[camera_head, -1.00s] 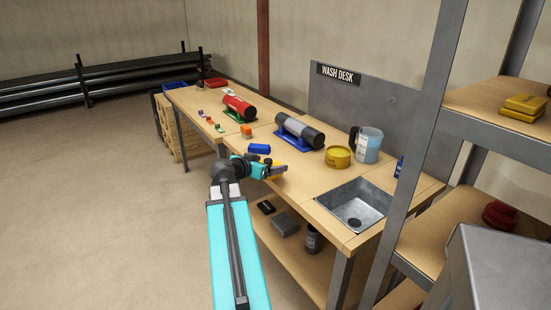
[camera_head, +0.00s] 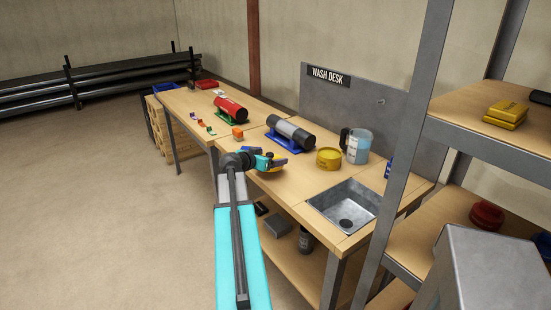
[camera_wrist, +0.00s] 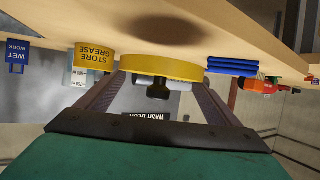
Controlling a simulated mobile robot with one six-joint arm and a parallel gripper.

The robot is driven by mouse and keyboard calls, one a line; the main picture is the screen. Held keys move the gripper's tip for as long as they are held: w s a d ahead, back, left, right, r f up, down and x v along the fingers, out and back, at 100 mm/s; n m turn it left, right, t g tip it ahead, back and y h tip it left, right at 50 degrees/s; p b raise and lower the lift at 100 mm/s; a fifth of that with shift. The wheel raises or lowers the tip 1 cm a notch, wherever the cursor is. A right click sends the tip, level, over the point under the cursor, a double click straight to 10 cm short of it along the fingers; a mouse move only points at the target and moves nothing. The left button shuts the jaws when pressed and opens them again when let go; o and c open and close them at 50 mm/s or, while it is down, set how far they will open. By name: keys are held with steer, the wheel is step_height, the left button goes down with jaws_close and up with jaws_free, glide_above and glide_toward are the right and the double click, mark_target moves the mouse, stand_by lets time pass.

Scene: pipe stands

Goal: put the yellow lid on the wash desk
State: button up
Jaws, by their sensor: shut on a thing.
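The yellow lid (camera_wrist: 162,68) is between the fingers of my gripper (camera_wrist: 160,85) in the wrist view, which is upside down. In the head view my gripper (camera_head: 268,161) holds the lid (camera_head: 271,169) over the front part of the wash desk (camera_head: 300,182), left of the sink. A dark round shadow lies on the desk near the lid, and the lid looks held a little above the wood. The fingers are shut on it; their tips are partly hidden.
A yellow grease tin (camera_head: 328,158) and a jug (camera_head: 357,147) stand behind the sink (camera_head: 345,207). A grey cylinder (camera_head: 290,132) lies on a blue cradle. A shelf post (camera_head: 405,150) rises at right.

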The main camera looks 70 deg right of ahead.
mark_target(276, 158)
steer(key=d, duration=0.2)
steer(key=d+p, duration=0.1)
steer(key=d, duration=0.4)
steer(key=shift+f+p, duration=0.3)
steer(key=shift+p, duration=0.05)
steer(key=shift+f, duration=0.15)
steer(key=shift+f+p, duration=0.65)
steer(key=shift+f, duration=1)
steer(key=o, duration=0.9)
steer(key=shift+a, duration=0.1)
